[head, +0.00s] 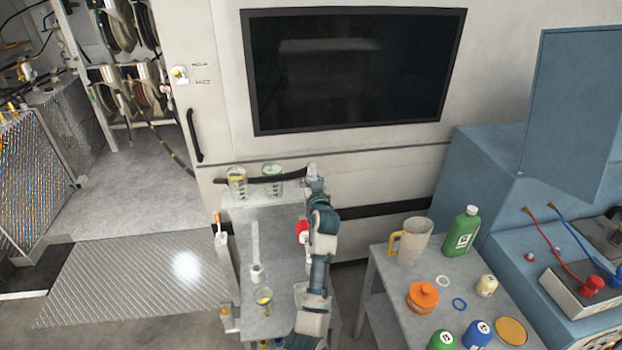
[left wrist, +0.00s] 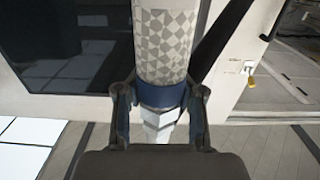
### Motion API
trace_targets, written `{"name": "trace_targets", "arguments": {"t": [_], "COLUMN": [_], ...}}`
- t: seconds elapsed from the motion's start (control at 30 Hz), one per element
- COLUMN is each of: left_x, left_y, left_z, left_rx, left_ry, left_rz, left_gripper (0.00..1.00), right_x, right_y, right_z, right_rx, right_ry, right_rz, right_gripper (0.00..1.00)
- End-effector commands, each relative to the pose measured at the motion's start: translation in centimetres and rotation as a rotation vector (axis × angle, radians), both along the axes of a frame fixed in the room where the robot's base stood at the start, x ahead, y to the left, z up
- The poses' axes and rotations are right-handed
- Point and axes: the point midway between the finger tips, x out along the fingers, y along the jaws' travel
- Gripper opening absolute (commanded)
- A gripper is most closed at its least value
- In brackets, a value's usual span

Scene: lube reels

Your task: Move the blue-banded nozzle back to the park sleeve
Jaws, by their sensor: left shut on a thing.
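My left gripper (head: 312,176) is raised at the far end of the small grey table, in front of the white cabinet. In the left wrist view the gripper (left wrist: 158,110) is shut around the blue-banded nozzle (left wrist: 165,45). The nozzle has a grey checkered body, a dark blue band between the fingers and a pale stepped part below. In the head view the nozzle is too small to make out. A pale upright tube (head: 222,250) stands at the table's left edge with an orange-tipped item in it; I cannot tell whether it is the park sleeve.
Two jars, one yellow-marked (head: 237,182) and one green-marked (head: 272,180), stand at the far table edge, by a black bar or hose. Another jar (head: 264,301) stands nearer. The right table (head: 375,302) holds a jug (head: 412,240), green bottle (head: 462,233) and orange container (head: 422,297).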

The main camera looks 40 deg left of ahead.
Motion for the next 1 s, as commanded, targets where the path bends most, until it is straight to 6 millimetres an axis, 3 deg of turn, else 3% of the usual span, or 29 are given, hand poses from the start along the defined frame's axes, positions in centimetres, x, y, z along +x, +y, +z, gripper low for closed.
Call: {"name": "trace_targets", "arguments": {"t": [0.83, 0.87, 1.0], "left_x": [0.04, 0.05, 0.05], "left_y": [0.01, 0.00, 0.00], "left_z": [-0.42, -0.44, -0.49], "left_rx": [0.001, 0.001, 0.001], "left_ry": [-0.001, -0.001, -0.001], "left_rz": [0.000, 0.000, 0.000], "left_gripper": [0.00, 0.38, 0.68], "right_x": [-0.06, -0.06, -0.06], "right_y": [0.00, 0.00, 0.02], "right_z": [-0.40, -0.40, -0.41], "right_rx": [0.000, 0.000, 0.000], "right_ry": [0.001, 0.001, 0.001], "right_rz": [-0.001, -0.001, -0.001], "right_gripper": [0.00, 0.00, 0.00]}}
